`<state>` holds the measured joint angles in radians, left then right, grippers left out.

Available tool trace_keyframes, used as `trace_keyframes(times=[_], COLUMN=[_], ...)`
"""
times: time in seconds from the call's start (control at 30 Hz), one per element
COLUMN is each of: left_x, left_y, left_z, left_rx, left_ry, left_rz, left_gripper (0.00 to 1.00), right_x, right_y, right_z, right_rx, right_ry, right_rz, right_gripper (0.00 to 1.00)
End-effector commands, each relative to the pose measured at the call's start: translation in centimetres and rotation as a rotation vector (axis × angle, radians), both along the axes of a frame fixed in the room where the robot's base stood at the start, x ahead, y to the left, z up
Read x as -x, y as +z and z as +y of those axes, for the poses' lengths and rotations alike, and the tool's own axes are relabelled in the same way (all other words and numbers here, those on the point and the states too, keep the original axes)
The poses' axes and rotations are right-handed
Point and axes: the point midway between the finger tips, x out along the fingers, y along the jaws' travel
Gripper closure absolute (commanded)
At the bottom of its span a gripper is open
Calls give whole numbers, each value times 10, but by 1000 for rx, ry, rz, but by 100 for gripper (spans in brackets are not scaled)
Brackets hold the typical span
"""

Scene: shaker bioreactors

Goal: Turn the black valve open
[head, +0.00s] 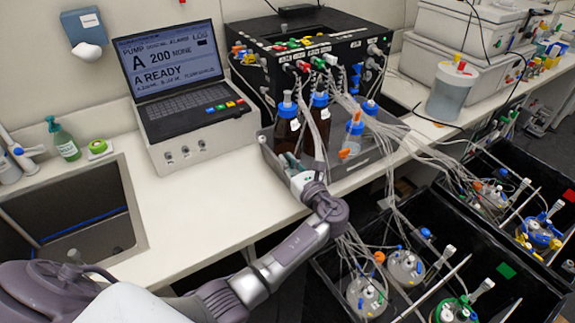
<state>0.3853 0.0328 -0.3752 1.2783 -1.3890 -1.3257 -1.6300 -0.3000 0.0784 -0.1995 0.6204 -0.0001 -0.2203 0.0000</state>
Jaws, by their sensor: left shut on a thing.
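My left gripper (302,183) is at the front edge of the grey bottle tray (352,172), low in front of the brown bottles. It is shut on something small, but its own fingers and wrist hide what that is. I cannot make out a black valve for certain; a dark upright shape shows just above the fingers among the tubes. Clear tubes (385,150) run past the gripper on its right. My right gripper is not in view.
Brown bottles with blue caps (287,110) stand in the tray. Behind is a black pump box (330,55) with coloured fittings. A laptop (180,75) stands left on a white box. Black crates (480,235) with tubed vessels stand lower right. The left counter (200,210) is clear.

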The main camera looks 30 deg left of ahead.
Motion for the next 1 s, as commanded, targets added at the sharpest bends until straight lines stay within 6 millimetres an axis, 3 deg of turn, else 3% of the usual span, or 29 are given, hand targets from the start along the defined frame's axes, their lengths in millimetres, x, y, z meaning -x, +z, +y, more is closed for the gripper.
trace_keyframes(times=[0.7, 0.73, 0.87, 1.0], left_x=[-1, -1, -1, -1], left_y=[0, 1, 1, 0], left_z=[0, 0, 0, 0], left_rx=[0, 0, 0, 0], left_ry=[78, 78, 78, 78], left_rz=[-1, -1, -1, -1], left_gripper=[100, 87, 66, 64], right_x=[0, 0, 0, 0], right_y=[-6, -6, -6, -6], right_z=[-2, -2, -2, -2], right_rx=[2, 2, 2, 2], right_ry=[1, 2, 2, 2], right_rz=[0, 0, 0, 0], right_gripper=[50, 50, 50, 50])
